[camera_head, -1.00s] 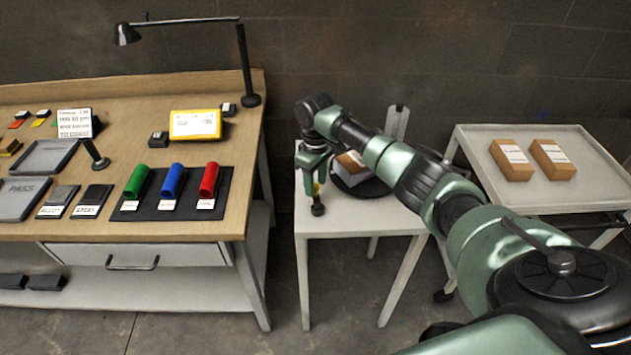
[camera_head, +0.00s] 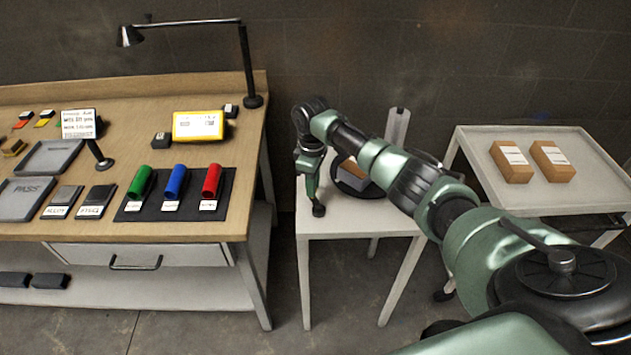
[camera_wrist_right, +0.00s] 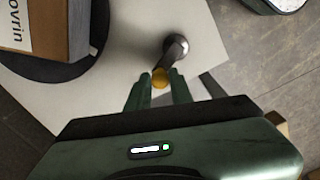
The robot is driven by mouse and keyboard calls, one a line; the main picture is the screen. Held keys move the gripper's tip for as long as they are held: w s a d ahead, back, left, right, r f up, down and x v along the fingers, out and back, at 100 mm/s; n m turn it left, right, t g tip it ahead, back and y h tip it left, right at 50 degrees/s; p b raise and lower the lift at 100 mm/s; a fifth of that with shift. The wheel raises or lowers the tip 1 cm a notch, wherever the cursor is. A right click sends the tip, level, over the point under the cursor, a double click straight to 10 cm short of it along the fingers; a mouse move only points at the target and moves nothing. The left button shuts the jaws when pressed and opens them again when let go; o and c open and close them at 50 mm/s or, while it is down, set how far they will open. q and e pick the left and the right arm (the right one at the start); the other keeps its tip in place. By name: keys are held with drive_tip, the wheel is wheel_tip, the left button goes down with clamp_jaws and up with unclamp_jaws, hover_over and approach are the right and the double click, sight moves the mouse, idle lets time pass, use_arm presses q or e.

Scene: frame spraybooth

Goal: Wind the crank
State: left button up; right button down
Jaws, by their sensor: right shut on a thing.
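The crank (camera_head: 319,209) is a small dark arm with a rounded black end at the front left of a white table. In the right wrist view its dark part (camera_wrist_right: 175,47) points up and right, and its yellow grip (camera_wrist_right: 160,78) sits between the fingertips. My right gripper (camera_head: 313,190) reaches down over it and is shut on the yellow grip; its fingers (camera_wrist_right: 160,88) show on both sides of it. A black turntable (camera_head: 347,187) carrying a box (camera_wrist_right: 38,38) stands behind the crank, partly hidden by my arm. My left gripper is not in view.
The white table (camera_head: 345,222) has free room in front of the turntable. A wooden workbench (camera_head: 200,229) with coloured tubes and a lamp (camera_head: 247,60) stands left. A cart (camera_head: 490,193) with two brown boxes stands right.

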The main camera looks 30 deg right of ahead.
drive_tip(key=n, duration=0.2)
drive_tip(key=a+n+p, duration=0.1)
drive_tip(key=a+n, duration=0.1)
drive_tip(key=n, duration=0.1)
drive_tip(key=shift+s+r+n+p, duration=0.1)
drive_tip(key=shift+s+n+p, duration=0.05)
drive_tip(key=shift+n+p, duration=0.2)
drive_tip(key=n, duration=0.1)
drive_tip(key=a+n+p, duration=0.1)
drive_tip(key=n, duration=0.1)
drive_tip(key=s+n, duration=0.1)
drive_tip(key=n, duration=0.1)
drive_tip(key=shift+a+p, duration=0.3)
drive_tip(key=shift+p, duration=0.05)
drive_tip(key=n, duration=0.1)
drive_tip(key=s+n, duration=0.1)
drive_tip(key=n, duration=0.1)
drive_tip(key=n+p, duration=0.1)
drive_tip(key=n, duration=0.1)
drive_tip(key=shift+s+a, duration=0.2)
drive_tip(key=shift+a, duration=0.15)
drive_tip(key=n, duration=0.1)
drive_tip(key=s+n, duration=0.1)
drive_tip(key=n, duration=0.3)
drive_tip(key=shift+s+a+p, duration=0.1)
drive_tip(key=shift+s+p, duration=0.25)
drive_tip(key=shift+s, duration=0.05)
drive_tip(key=shift+n, duration=0.25)
